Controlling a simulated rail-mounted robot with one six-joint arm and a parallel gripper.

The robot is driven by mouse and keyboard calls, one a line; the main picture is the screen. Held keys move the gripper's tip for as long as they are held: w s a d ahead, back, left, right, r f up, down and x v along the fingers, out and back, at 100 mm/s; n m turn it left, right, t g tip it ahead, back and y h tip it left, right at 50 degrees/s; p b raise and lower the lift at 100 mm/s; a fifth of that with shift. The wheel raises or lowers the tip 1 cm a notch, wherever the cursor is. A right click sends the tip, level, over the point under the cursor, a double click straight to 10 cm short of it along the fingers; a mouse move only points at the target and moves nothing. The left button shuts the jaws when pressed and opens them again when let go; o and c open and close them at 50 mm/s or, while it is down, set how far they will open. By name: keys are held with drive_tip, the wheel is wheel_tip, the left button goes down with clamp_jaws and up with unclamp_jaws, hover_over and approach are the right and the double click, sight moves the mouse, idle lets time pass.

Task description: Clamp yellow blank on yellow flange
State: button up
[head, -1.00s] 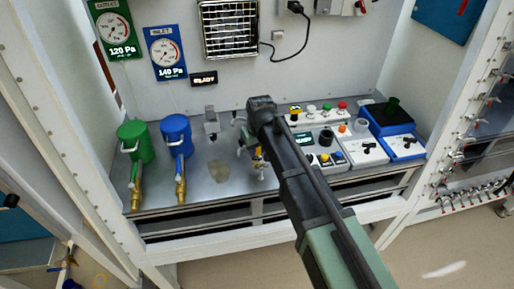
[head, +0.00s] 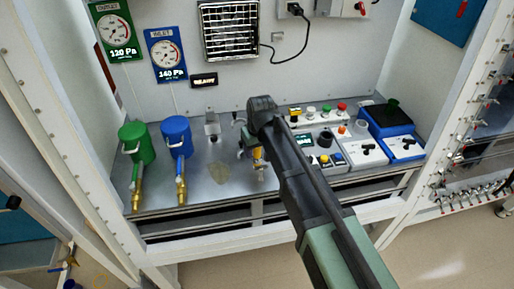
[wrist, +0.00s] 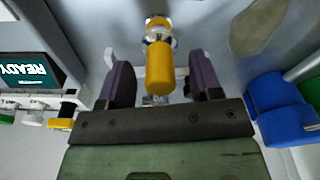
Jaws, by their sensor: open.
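A yellow cylinder (wrist: 159,68) sits between the two fingers of my gripper (wrist: 162,82) in the wrist view, with gaps at both sides. Beyond it are a silvery metal ring (wrist: 160,40) and a second yellow part (wrist: 158,21), in line with it. I cannot tell which yellow part is the blank and which the flange, nor whether a clamp closes around them. In the head view a yellow part (head: 258,154) shows beside my gripper (head: 243,147), low over the steel bench. My arm hides part of this spot.
Green (head: 136,144) and blue (head: 176,134) canisters with brass fittings stand left on the bench (head: 215,195). A button panel (head: 325,115), small instruments and a blue-black device (head: 385,117) stand right.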

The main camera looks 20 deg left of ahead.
sight(259, 149)
wheel_tip(259, 149, up, 9)
drive_tip(key=p, duration=0.7)
drive_tip(key=shift+s+d+p, duration=0.4)
drive_tip(key=shift+r, duration=0.1)
drive_tip(key=s+d+f+m+b, duration=0.1)
drive_tip(key=s+d+m, duration=0.2)
drive_tip(key=d, duration=0.8)
drive_tip(key=s+d+f+m+b, duration=0.1)
drive_tip(key=s+d, duration=0.3)
drive_tip(key=d, duration=0.8)
drive_tip(key=s+d+f+m+g+h+b, duration=0.1)
drive_tip(key=s+d+m, duration=0.3)
drive_tip(key=d, duration=0.8)
drive_tip(key=shift+s+m, duration=0.3)
drive_tip(key=shift+s, duration=0.05)
